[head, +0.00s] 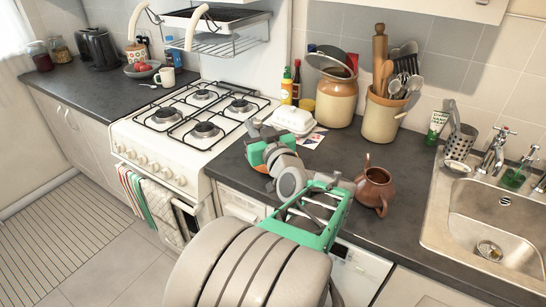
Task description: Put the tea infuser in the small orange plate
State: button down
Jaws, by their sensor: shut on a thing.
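My gripper (264,136) is over the dark counter, just right of the stove, seen from behind and partly covered by my own wrist. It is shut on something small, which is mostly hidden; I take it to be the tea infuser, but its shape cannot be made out. Orange surface, likely the small orange plate (257,156), shows right at my gripper and is largely covered by it. I cannot tell whether the held thing touches the plate.
A brown teapot (375,188) stands close to the right of my arm. A white butter dish (293,120), a large lidded jar (336,98) and a utensil crock (384,115) stand behind. The stove (195,118) is left, the sink (495,225) right. Counter between teapot and sink is clear.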

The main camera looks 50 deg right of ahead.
jog(key=s+d+r+m+g+h, duration=0.25)
jog(key=s+d+r, duration=0.2)
jog(key=s, duration=0.35)
jog(key=shift+t+h, duration=0.25)
jog(key=shift+h, duration=0.1)
jog(key=w+d+f+p, duration=0.1)
jog(key=w+d+f, duration=0.1)
jog(key=w+f, duration=0.2)
jog(key=w+d+f+p, duration=0.1)
jog(key=w+d+f, duration=0.2)
jog(key=w+f, duration=0.1)
jog(key=w+d+f+p, duration=0.2)
jog(key=w+d+f, duration=0.1)
jog(key=w+f, duration=0.1)
jog(key=shift+d+f, duration=0.1)
jog(key=shift+f, duration=0.8)
jog(key=shift+f+b, duration=0.2)
jog(key=shift+b, duration=0.15)
jog(key=c, duration=1.6)
grip_release()
jog(key=shift+r, duration=0.15)
